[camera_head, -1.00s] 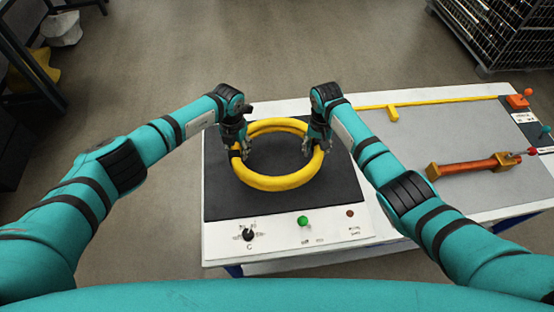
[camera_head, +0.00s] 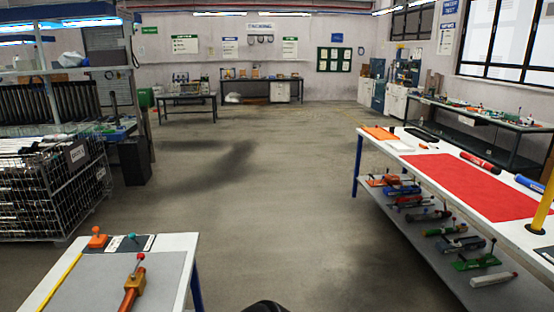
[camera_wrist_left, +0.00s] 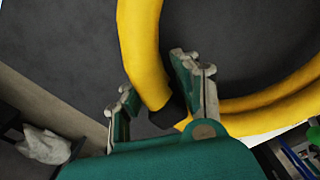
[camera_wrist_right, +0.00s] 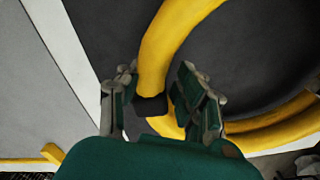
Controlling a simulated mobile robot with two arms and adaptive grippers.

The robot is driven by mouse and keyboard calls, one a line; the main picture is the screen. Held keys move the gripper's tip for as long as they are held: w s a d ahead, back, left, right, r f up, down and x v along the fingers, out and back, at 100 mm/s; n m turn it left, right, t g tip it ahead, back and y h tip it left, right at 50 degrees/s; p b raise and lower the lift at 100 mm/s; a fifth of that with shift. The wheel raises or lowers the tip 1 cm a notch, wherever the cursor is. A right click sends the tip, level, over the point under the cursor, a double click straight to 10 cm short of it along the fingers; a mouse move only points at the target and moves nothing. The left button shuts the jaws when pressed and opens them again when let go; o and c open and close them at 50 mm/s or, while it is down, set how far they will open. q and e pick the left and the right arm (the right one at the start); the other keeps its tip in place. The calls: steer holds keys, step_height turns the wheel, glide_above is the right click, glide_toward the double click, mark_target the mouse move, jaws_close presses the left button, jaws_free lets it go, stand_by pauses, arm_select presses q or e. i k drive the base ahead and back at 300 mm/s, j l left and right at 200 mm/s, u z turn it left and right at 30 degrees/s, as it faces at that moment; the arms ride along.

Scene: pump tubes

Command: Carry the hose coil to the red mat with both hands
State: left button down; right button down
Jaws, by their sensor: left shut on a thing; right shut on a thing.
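The yellow hose coil shows in both wrist views, over a dark surface. In the left wrist view, my left gripper (camera_wrist_left: 153,76) is shut on one side of the coil (camera_wrist_left: 142,35), beside a black band. In the right wrist view, my right gripper (camera_wrist_right: 156,74) is shut on the other side of the coil (camera_wrist_right: 172,32), also by a black band. I cannot tell whether the coil touches the dark surface. The red mat (camera_head: 470,180) lies flat on a white bench at the right of the head view. Neither gripper nor the coil shows in the head view.
The white bench (camera_head: 376,150) has a lower shelf of tools. A red cylinder (camera_head: 480,162) and a blue one lie near the mat, and a yellow post (camera_head: 543,205) stands at right. A corner of another table (camera_head: 180,243) is at lower left. Clear floor (camera_head: 290,220) lies between.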

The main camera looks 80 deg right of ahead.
mark_target(466, 179)
steer(key=z, duration=2)
steer(key=i+z, duration=0.1)
steer(key=z, duration=0.25)
steer(key=l+z, duration=0.1)
steer(key=z, duration=0.2)
steer(key=i+z, duration=0.15)
steer(key=z, duration=0.2)
steer(key=i, duration=4.75)
steer(key=i+z, duration=0.25)
steer(key=i+j+z, duration=0.1)
steer(key=i+z, duration=0.2)
steer(key=i, duration=0.15)
